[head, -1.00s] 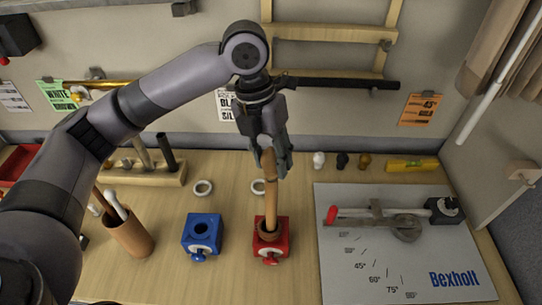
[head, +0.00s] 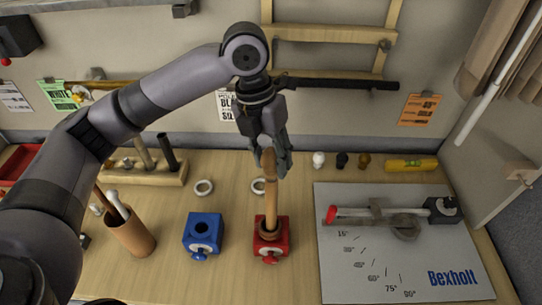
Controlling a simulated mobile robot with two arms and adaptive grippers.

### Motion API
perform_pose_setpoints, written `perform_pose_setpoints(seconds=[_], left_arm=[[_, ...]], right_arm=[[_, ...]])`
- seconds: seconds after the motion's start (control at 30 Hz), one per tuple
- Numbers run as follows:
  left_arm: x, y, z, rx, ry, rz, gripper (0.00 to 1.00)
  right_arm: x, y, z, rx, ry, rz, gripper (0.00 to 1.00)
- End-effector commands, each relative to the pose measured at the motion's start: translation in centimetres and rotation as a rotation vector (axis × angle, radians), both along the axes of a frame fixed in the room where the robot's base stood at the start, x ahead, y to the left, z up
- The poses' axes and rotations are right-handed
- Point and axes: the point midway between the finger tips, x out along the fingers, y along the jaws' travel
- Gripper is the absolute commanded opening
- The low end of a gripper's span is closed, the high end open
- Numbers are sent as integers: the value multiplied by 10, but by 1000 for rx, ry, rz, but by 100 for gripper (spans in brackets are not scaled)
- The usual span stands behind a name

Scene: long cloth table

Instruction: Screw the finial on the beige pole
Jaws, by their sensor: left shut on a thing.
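A light beige-brown pole (head: 271,208) stands upright in the red block (head: 270,240) at the front middle of the table. On its top end is a wider, darker brown pointed piece, which looks like the finial (head: 270,167). My left gripper (head: 270,163) points down from above, its fingers shut around this piece. The fingers partly hide it, and I cannot tell whether it is fully seated on the pole. A white knob (head: 319,159), a black knob (head: 342,160) and a brown knob (head: 364,160) stand at the back. My right gripper is not in view.
A blue block (head: 202,233) stands left of the red one. A cup of rods (head: 131,235) and a wooden rack (head: 158,172) are at left. An angle board (head: 345,285) fills the right side; a yellow level (head: 412,165) lies behind it.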

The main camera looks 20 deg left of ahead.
Motion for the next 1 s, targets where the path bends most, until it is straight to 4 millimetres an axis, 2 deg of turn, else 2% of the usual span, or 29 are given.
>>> perform_pose_setpoints(seconds=[0.5, 1.0], left_arm=[[0, 0, -9, -1, 0, 0, 10], [0, 0, -10, 0, 0, 0, 10]], right_arm=[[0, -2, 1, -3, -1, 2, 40], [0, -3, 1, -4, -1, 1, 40]])
